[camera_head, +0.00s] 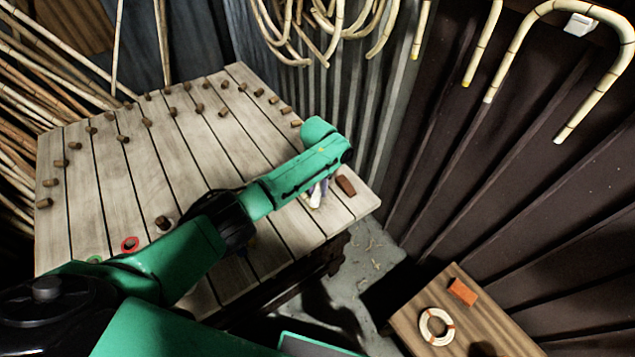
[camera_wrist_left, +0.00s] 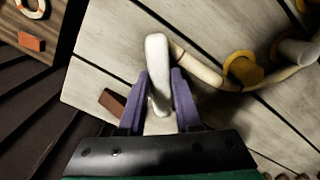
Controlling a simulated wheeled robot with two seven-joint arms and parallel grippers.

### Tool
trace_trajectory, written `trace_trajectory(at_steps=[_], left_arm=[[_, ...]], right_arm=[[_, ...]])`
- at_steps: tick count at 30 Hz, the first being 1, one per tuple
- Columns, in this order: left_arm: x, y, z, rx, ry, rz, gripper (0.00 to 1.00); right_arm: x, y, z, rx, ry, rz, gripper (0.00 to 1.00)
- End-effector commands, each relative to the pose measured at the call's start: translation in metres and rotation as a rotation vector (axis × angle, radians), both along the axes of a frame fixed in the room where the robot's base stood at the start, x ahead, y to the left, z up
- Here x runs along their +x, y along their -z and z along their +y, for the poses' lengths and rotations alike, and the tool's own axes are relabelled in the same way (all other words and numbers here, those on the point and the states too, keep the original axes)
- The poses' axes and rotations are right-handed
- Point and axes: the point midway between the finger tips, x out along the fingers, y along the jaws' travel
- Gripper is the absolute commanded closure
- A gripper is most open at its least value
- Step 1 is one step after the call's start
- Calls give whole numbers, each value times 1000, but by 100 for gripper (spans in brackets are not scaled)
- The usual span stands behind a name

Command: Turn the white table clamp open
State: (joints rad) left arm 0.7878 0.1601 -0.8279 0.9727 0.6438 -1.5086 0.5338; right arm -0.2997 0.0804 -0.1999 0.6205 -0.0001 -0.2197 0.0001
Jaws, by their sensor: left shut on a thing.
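The white table clamp (camera_wrist_left: 157,48) is an upright bar-like piece in the left wrist view, on the plank table near its edge. In the head view only a small pale part (camera_head: 315,201) shows below my left wrist; the rest is hidden. My left gripper (camera_wrist_left: 159,82) has its two purple fingers on either side of the clamp, shut on it. In the head view its fingers (camera_head: 319,188) are mostly covered by the green arm. A pale rattan pole (camera_wrist_left: 199,68) runs from beside the clamp around a yellow peg (camera_wrist_left: 243,69). My right gripper is not in view.
The plank table (camera_head: 190,140) carries several brown pegs. A reddish-brown block (camera_head: 346,186) lies beside the clamp. A small wooden table (camera_head: 405,320) at lower right holds a pale ring (camera_head: 427,331) and an orange block (camera_head: 462,291). Corrugated walls stand behind and right.

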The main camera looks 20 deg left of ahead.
Motion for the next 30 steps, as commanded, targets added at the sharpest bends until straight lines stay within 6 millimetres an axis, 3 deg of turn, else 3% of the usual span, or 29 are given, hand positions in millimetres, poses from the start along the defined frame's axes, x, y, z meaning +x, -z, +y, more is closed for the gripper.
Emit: trace_trajectory(at_steps=[12,30], left_arm=[[2,-4,-2,-1,-393,-4,100],[4,-2,-3,1,-832,-7,100]], right_arm=[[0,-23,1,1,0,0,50],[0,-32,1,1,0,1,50]])
